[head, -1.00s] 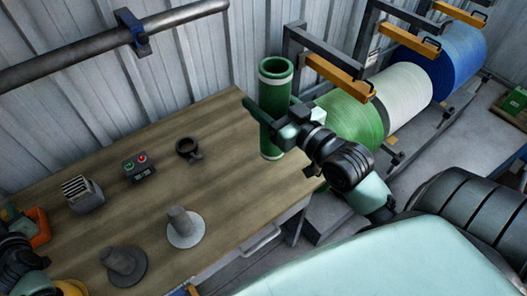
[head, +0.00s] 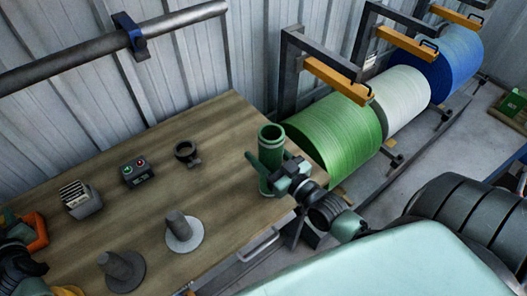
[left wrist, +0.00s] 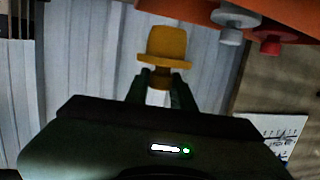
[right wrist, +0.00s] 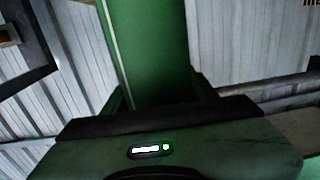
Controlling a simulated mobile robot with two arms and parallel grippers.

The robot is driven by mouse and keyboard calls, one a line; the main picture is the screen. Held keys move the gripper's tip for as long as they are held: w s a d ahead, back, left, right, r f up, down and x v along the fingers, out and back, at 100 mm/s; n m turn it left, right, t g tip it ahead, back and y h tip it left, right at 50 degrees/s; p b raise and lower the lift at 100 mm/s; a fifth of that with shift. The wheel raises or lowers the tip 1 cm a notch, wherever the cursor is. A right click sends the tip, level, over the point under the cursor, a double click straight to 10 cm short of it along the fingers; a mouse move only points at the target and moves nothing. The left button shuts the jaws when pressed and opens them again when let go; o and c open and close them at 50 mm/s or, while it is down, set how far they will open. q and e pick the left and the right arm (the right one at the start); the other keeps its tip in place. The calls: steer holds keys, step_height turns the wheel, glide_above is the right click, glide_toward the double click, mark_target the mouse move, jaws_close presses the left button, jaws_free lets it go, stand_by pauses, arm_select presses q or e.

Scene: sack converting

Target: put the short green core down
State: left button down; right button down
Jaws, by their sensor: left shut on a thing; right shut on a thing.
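The short green core (head: 271,145) is an upright hollow green tube with a lighter band near its top, at the right end of the wooden table (head: 225,140). My right gripper (head: 270,172) is shut on its lower part. The core also fills the upper middle of the right wrist view (right wrist: 150,45), between the fingers (right wrist: 162,98). Its foot is partly hidden by the gripper, and I cannot tell whether it touches the table. My left gripper (left wrist: 162,82) is shut on a yellow flanged piece (left wrist: 166,45).
Two grey posts on round bases (head: 181,228) (head: 120,268) stand at the table's front. A dark ring (head: 186,151), a button box (head: 136,172) and a grey holder (head: 80,200) lie further back. Large green (head: 335,135), white and blue rolls stand beyond the right edge.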

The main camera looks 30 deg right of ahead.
arm_select(q)
steer(key=shift+f, duration=0.1)
arm_select(e)
steer(key=shift+f, duration=0.1)
steer(key=shift+c, duration=2.3)
jaws_free()
arm_select(q)
step_height(320, 180, down, 2)
steer(key=shift+b, duration=1.15)
arm_select(e)
glide_toward(278, 167)
steer(key=w, duration=0.5)
steer(key=shift+a+f, duration=0.1)
steer(key=shift+a, duration=0.15)
arm_select(q)
steer(key=shift+f, duration=0.1)
arm_select(e)
steer(key=shift+s+d, duration=0.1)
steer(key=shift+s, duration=0.45)
